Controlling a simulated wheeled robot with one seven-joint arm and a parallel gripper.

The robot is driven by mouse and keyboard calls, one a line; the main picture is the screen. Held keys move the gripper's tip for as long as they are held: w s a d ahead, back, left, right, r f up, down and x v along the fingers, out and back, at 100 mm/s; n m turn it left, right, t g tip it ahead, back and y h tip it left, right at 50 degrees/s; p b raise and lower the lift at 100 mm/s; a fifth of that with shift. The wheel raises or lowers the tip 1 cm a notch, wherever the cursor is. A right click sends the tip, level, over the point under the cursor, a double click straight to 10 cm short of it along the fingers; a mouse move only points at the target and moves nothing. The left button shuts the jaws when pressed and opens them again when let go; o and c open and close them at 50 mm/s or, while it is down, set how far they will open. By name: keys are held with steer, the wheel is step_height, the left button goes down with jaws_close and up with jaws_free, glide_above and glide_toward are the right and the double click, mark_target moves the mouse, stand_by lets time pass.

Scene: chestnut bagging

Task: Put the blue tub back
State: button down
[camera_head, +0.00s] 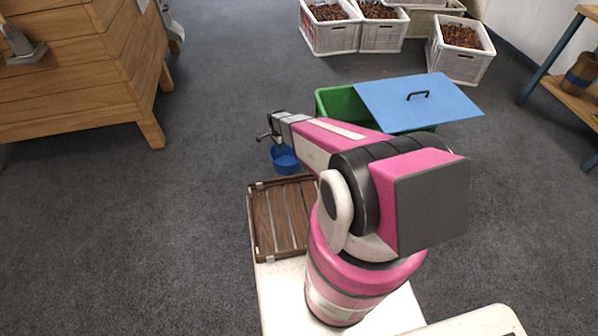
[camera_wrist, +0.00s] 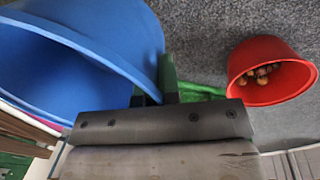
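The blue tub (camera_head: 286,165) shows in the head view just beyond the slatted wooden tray, under the end of my arm. In the wrist view the blue tub (camera_wrist: 100,35) fills the upper left, close up, with its open side facing the lower left. My gripper (camera_wrist: 158,88) has its dark green fingers on either side of the tub's rim and appears shut on it. Part of the tub is hidden behind the gripper body in the wrist view. In the head view my gripper (camera_head: 280,146) is small and its fingers are hard to make out.
A red tub (camera_wrist: 240,60) holding several chestnuts shows in the wrist view. The slatted tray (camera_head: 253,225) sits at my base. A green bin (camera_head: 322,103) with a blue lid (camera_head: 390,95) stands beyond my arm. Chestnut crates (camera_head: 330,40) stand behind. Floor left of the tub is clear.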

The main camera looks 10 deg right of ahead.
mark_target(281, 154)
steer(key=f, duration=0.3)
steer(key=shift+s+a+f+m, duration=0.1)
steer(key=shift+s+m, duration=0.3)
steer(key=shift+f, duration=0.4)
steer(key=shift+w+d+f, duration=1.35)
steer(key=shift+f, duration=0.45)
steer(key=shift+w+d+f, duration=1.3)
steer(key=shift+d+f, duration=0.1)
steer(key=shift+f, duration=0.45)
steer(key=shift+w+d+f, duration=1.35)
steer(key=shift+f, duration=0.45)
steer(key=shift+f, duration=0.2)
steer(key=c, duration=1.3)
jaws_free()
